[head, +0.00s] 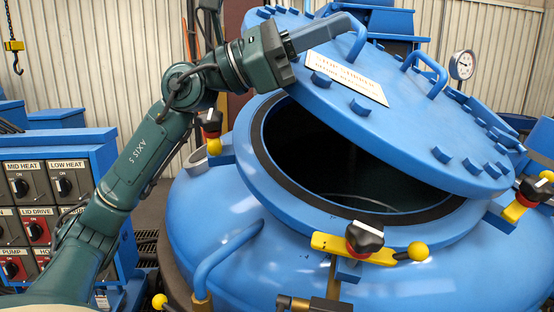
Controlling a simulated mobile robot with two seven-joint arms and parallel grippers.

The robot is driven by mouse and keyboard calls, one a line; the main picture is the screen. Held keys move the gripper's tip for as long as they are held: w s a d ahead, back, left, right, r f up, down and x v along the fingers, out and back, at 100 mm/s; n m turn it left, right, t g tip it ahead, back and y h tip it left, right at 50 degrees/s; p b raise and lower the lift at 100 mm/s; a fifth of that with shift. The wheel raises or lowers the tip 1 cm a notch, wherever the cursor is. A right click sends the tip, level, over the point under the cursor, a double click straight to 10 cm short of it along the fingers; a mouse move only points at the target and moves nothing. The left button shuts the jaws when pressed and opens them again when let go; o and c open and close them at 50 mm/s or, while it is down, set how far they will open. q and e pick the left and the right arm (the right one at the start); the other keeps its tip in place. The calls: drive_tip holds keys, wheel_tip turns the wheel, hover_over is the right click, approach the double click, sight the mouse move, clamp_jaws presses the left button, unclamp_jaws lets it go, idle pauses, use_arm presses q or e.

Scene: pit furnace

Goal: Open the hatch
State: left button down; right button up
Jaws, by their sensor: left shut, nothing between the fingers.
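The hatch is a round blue lid (400,128) on a large blue furnace vessel (235,225). The lid is raised and tilted, its left side high and its lower right side close to the rim. The dark round opening (330,150) shows under it. My left gripper (345,24) is shut at the lid's upper left edge, next to a blue handle (359,40). Its fingers appear to reach under or against this handle; contact is unclear. A second blue handle (426,72) is farther right. My right gripper is not in view.
Clamps with black knobs and yellow balls sit around the rim: front (365,238), left (211,122) and right (535,190). A control panel (45,190) stands at the left. A gauge (462,65) is behind the lid.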

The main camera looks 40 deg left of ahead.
use_arm(q)
drive_tip(key=shift+w+d+y, duration=0.4)
drive_tip(key=shift+d, duration=0.1)
drive_tip(key=shift+w+d+r+n+y+p, duration=0.15)
drive_tip(key=shift+d+r+n+y+p, duration=0.3)
drive_tip(key=shift+d+r, duration=0.5)
